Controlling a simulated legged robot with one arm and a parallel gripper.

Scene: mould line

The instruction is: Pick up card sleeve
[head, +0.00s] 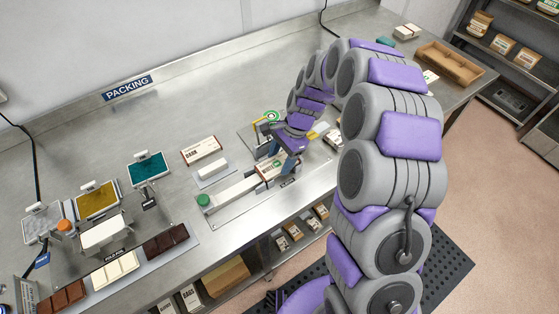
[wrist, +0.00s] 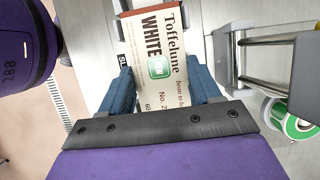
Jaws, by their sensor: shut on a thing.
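A card sleeve (wrist: 158,45), cream with brown edging, a green badge and the words "Toffelune" and "WHITE", lies between the two blue fingers of my gripper (wrist: 158,92) in the wrist view. The fingers press on its two long sides. In the head view the card sleeve (head: 270,170) shows at the end of my purple and grey arm, with my gripper (head: 276,160) around it. It is over the small fixture at the bench's front edge. I cannot tell whether it touches the surface below.
A brown-and-cream box (head: 201,150) and a white block (head: 212,168) lie to the left of the sleeve. Chocolate bars (head: 165,242) and coloured foil stands (head: 97,200) fill the left. A green tape roll (wrist: 299,125) is at right in the wrist view. A cardboard tray (head: 450,64) sits far right.

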